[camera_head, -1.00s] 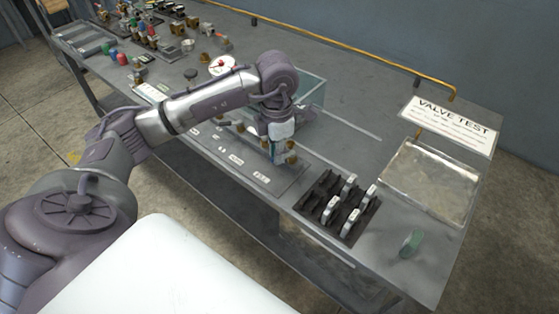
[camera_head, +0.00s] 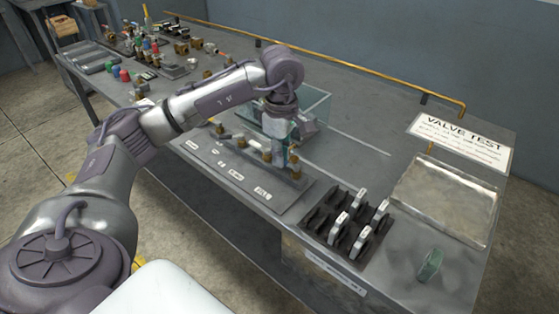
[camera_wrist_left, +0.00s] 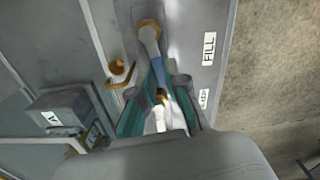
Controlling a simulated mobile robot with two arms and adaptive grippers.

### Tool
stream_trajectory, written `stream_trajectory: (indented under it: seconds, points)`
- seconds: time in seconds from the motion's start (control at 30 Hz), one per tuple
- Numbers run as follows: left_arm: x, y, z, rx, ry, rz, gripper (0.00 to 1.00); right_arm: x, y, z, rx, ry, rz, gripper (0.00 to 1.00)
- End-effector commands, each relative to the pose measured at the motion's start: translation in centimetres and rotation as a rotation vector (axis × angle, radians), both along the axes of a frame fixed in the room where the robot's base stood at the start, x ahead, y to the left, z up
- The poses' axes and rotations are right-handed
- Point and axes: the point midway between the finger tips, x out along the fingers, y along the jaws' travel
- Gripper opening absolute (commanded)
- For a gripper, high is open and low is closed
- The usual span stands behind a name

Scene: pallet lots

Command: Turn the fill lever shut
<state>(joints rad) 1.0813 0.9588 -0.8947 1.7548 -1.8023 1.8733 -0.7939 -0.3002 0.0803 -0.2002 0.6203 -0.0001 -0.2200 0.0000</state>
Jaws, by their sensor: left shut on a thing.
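My left gripper (camera_head: 284,156) reaches down to the valve panel (camera_head: 225,171) at the front of the bench, over its right end. In the left wrist view its teal fingers (camera_wrist_left: 160,100) are shut around the blue part of a lever (camera_wrist_left: 153,52). This lever has a brass end and lies beside the FILL label (camera_wrist_left: 209,48), so it appears to be the fill lever. Its lower end is partly hidden between the fingers. In the head view the gripper covers most of the lever. My right gripper is not in view.
A clear-walled tank (camera_head: 312,103) stands close behind the gripper. A black rack (camera_head: 322,215) with several white-tagged pieces is to the right. Beyond it are a metal tray (camera_head: 445,200), a green block (camera_head: 430,265) and the VALVE TEST sign (camera_head: 460,142). Fittings crowd the far left.

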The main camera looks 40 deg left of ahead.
Motion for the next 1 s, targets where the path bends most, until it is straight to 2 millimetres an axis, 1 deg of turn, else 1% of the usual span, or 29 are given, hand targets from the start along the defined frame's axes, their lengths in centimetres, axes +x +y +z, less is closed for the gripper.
stream_trajectory:
  seconds: [0.2, 0.4, 0.93, 0.97, 1.0]
  points:
    - [0.61, 0.04, 0.09, -0.001, -0.005, -0.119, 0.00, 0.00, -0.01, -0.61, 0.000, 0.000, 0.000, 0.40]
    - [0.82, 0.02, 0.10, -0.001, -0.005, -0.181, 0.00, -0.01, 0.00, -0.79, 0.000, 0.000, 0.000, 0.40]
    - [0.92, 0.00, 0.17, -0.001, -0.005, -0.205, 0.00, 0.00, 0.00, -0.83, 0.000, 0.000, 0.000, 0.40]
    - [0.92, -0.01, 0.17, -0.001, -0.005, -0.205, 0.16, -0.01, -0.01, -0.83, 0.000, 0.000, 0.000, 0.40]
    - [0.92, -0.01, 0.17, -0.001, -0.005, -0.205, 0.22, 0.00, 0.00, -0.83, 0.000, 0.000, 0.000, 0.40]
